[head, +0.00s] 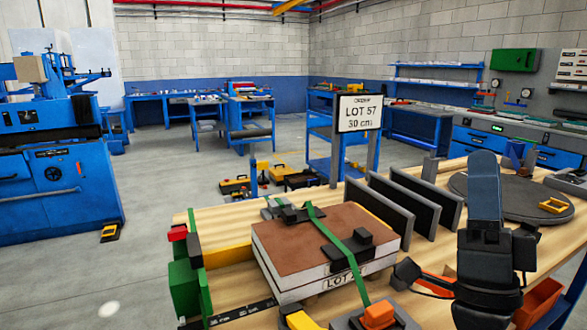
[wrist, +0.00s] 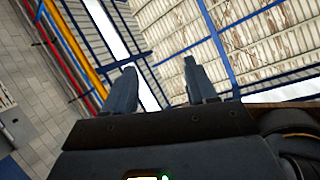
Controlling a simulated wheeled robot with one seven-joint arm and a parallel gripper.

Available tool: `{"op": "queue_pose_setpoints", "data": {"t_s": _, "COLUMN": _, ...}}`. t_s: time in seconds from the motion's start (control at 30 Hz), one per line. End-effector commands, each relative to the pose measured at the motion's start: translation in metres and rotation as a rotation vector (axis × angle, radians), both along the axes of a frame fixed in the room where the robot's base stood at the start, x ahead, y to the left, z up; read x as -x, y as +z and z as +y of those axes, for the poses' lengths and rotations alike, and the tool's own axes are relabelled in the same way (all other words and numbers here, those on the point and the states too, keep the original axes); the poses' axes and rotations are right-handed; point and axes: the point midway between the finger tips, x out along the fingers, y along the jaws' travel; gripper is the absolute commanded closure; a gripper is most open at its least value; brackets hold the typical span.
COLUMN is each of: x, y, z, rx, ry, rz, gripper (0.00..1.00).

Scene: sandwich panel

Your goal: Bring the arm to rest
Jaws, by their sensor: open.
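My gripper (wrist: 160,77) shows in the wrist view with its two blue-grey fingers wide apart and nothing between them. It points up, with the roof beams and ceiling panels behind it. In the head view my dark arm (head: 486,235) stands upright at the right, in front of the wooden workbench (head: 215,218). I cannot clearly make out the fingertips there. The strapped sandwich panel (head: 310,245) lies on the bench to the left of my arm. A green strap (head: 335,238) runs over its brown top.
Dark upright plates (head: 425,200) stand behind the panel. A round grey plate (head: 510,203) lies behind my arm on the right. An orange bin (head: 540,300) is at the lower right. A sign reading LOT 57 (head: 359,113) rises behind the bench. Open floor (head: 160,190) lies to the left.

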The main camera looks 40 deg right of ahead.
Motion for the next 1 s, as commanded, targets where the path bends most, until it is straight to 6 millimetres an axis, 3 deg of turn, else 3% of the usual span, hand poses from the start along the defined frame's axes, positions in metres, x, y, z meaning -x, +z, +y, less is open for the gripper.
{"op": "queue_pose_setpoints", "data": {"t_s": 0.17, "x": -0.006, "y": -0.055, "z": 0.041, "rx": 0.112, "ry": 0.039, "rz": 0.336, "gripper": 0.43}}
{"op": "queue_pose_setpoints", "data": {"t_s": 0.33, "x": 0.005, "y": -0.114, "z": 0.080, "rx": 0.201, "ry": 0.080, "rz": 0.646, "gripper": 0.43}}
{"op": "queue_pose_setpoints", "data": {"t_s": 0.47, "x": 0.025, "y": -0.161, "z": 0.109, "rx": 0.256, "ry": 0.116, "rz": 0.876, "gripper": 0.43}}
{"op": "queue_pose_setpoints", "data": {"t_s": 0.6, "x": 0.059, "y": -0.208, "z": 0.140, "rx": 0.305, "ry": 0.157, "rz": 1.120, "gripper": 0.43}}
{"op": "queue_pose_setpoints", "data": {"t_s": 0.8, "x": 0.109, "y": -0.252, "z": 0.175, "rx": 0.349, "ry": 0.213, "rz": 1.387, "gripper": 0.43}}
{"op": "queue_pose_setpoints", "data": {"t_s": 1.0, "x": 0.133, "y": -0.267, "z": 0.190, "rx": 0.366, "ry": 0.239, "rz": 1.497, "gripper": 0.43}}
